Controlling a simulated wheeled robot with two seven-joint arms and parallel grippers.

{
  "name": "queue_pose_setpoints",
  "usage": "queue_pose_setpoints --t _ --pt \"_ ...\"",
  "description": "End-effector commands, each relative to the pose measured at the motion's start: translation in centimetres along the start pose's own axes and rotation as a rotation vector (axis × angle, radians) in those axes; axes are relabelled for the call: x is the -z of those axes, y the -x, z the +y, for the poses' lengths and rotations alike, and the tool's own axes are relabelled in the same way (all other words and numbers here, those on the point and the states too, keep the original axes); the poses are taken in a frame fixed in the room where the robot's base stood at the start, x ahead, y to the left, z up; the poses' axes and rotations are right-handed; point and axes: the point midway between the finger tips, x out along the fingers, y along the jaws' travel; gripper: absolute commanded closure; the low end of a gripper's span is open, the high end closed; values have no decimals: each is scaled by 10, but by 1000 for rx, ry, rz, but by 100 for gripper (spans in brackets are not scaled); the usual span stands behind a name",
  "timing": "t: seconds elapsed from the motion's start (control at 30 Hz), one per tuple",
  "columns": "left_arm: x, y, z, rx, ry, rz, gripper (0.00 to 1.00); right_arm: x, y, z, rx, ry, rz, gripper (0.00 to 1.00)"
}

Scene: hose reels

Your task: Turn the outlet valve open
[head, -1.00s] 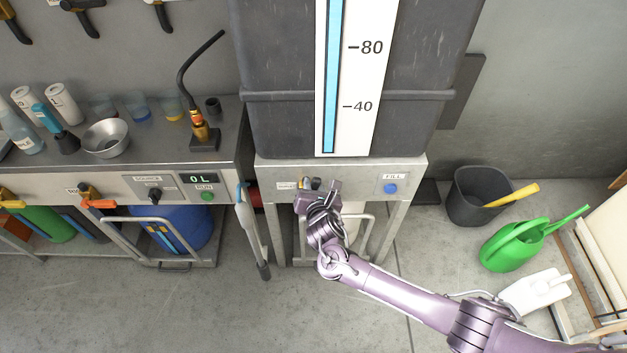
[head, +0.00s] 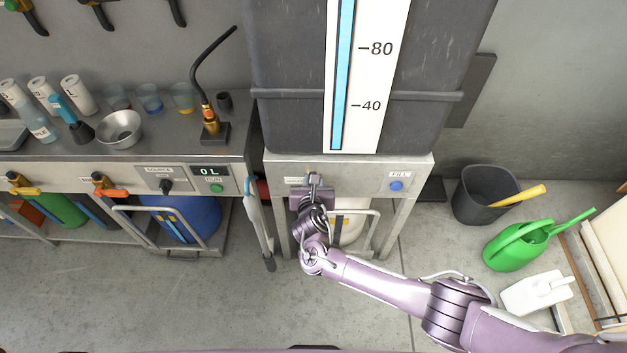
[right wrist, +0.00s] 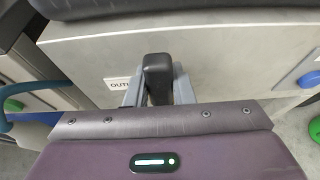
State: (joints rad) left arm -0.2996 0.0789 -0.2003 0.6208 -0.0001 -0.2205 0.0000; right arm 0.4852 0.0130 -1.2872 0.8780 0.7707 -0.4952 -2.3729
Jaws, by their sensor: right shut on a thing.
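The outlet valve's dark handle (right wrist: 157,72) shows in the right wrist view, in front of the grey panel beside a partly hidden label that reads "OUTL". My right gripper (right wrist: 158,92) is shut on this handle, with one grey finger on each side of it. In the head view my right gripper (head: 314,181) is at the front panel (head: 349,173) under the big dark tank (head: 285,125), and it covers most of the valve. My left gripper is in neither view.
A blue FILL button (head: 396,186) is on the same panel, to the right. A workbench (head: 60,146) with bottles and cups stands left. A black bucket (head: 475,205) and green watering can (head: 512,248) stand on the floor at right.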

Motion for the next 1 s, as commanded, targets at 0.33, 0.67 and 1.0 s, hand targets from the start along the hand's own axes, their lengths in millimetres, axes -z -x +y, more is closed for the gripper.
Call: queue_pose_setpoints --t 0.33,0.67,1.0 --pt "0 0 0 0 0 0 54 1 0 0 -1 3 1 56" --pt "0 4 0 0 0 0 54 0 8 0 -2 1 2 56" --pt "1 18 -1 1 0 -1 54 0 63 0 -3 1 3 56"
